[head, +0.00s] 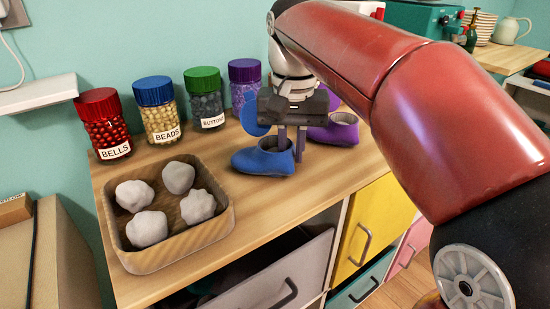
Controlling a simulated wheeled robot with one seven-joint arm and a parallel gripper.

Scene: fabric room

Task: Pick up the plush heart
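I cannot make out a plush heart in the head view. My gripper (291,147) points down over the wooden top, at the right end of a blue shoe-shaped item (262,159). Its two fingers are a little apart. The left finger's lower end is hidden at the blue item's opening, and the right finger shows just beside it. I cannot tell whether anything is held between them. A round blue shape (251,117) and a purple shoe-shaped item (340,129) stand behind the gripper, partly hidden by it and my arm.
Jars of bells (105,127), beads (159,112), buttons (205,101) and a purple-lidded one (244,85) line the wall. A wooden tray (176,250) with several whitish lumps sits at front left. A grey drawer (272,280) stands open below. Bare wood lies between tray and gripper.

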